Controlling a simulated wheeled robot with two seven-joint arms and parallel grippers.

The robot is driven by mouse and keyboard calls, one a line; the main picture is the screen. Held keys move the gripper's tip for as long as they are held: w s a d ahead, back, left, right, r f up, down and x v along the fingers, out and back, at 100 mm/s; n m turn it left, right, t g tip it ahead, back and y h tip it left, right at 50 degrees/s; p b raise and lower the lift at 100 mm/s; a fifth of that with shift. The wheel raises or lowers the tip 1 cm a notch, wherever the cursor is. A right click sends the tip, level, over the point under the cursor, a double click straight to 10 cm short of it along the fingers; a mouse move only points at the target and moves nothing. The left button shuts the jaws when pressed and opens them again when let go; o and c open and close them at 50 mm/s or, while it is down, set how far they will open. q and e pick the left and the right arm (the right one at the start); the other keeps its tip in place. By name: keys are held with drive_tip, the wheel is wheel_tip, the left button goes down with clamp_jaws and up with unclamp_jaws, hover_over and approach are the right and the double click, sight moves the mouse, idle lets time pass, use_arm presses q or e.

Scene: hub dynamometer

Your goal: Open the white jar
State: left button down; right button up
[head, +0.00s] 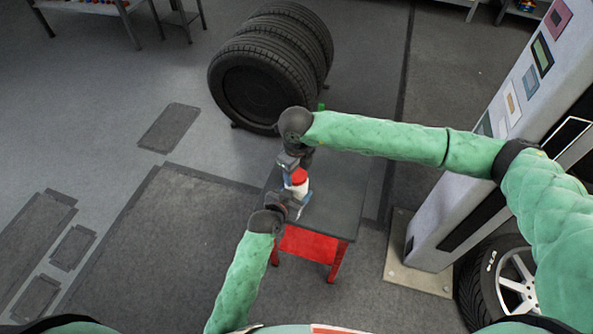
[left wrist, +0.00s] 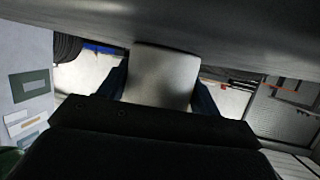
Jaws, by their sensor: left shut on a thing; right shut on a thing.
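The white jar (head: 304,187) with a red lid (head: 299,176) is small in the head view, at the dark-topped table (head: 337,212). My left gripper (head: 295,200) is shut on the jar's body from the near side. In the left wrist view the pale jar body (left wrist: 163,75) sits between the two fingers. My right gripper (head: 293,168) comes from above and is shut at the red lid, partly hiding it. The lid appears to be on the jar. I cannot tell whether the jar touches the table top.
A row of black tyres (head: 262,75) stands behind the table. A white machine cabinet (head: 480,185) stands to the right, with a wheel (head: 508,280) near its base. The table top's right part is bare. Open floor lies to the left.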

drive_tip(key=n, duration=0.5)
drive_tip(key=shift+n, duration=0.4)
drive_tip(key=o, duration=1.1)
